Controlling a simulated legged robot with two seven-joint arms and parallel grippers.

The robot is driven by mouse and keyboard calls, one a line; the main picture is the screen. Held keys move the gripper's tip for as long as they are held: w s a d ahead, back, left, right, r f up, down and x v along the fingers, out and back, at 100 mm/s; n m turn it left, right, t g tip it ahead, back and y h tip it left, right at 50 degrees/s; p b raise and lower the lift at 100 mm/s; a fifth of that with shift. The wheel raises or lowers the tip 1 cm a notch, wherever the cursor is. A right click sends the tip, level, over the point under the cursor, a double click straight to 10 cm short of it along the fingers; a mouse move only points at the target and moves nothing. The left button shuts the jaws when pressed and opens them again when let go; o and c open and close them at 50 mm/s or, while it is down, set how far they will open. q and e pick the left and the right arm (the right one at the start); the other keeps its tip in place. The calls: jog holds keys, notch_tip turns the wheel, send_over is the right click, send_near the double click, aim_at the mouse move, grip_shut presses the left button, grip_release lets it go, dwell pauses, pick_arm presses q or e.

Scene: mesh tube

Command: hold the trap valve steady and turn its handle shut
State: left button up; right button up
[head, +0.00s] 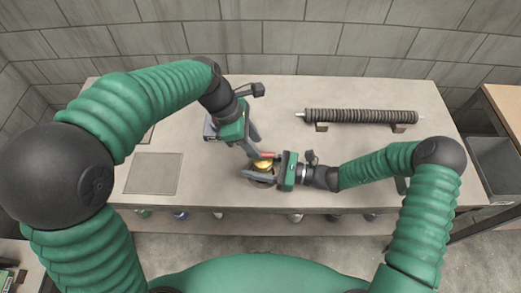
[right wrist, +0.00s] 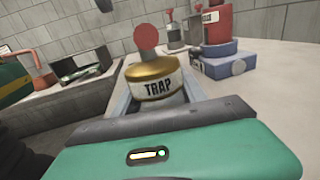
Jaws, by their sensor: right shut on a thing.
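The trap valve (head: 262,167) stands near the front middle of the table. In the right wrist view the valve (right wrist: 155,85) has a gold top and a white band reading TRAP. Its handle, a red knob on a stem (right wrist: 146,38), rises above the top; it shows as a small red piece in the head view (head: 267,155). My right gripper (head: 262,178) is shut on the valve body, a finger on each side. My left gripper (head: 256,155) reaches down from the far left, its fingertips close to the handle. Whether they touch it is unclear.
A ribbed tube (head: 360,116) lies on supports at the back right. A flat grey panel (head: 153,174) is at the left.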

pick_arm(q)
jog(key=x, duration=0.4)
jog(key=shift+d+f, duration=0.1)
jog(key=shift+f, duration=0.2)
grip_shut()
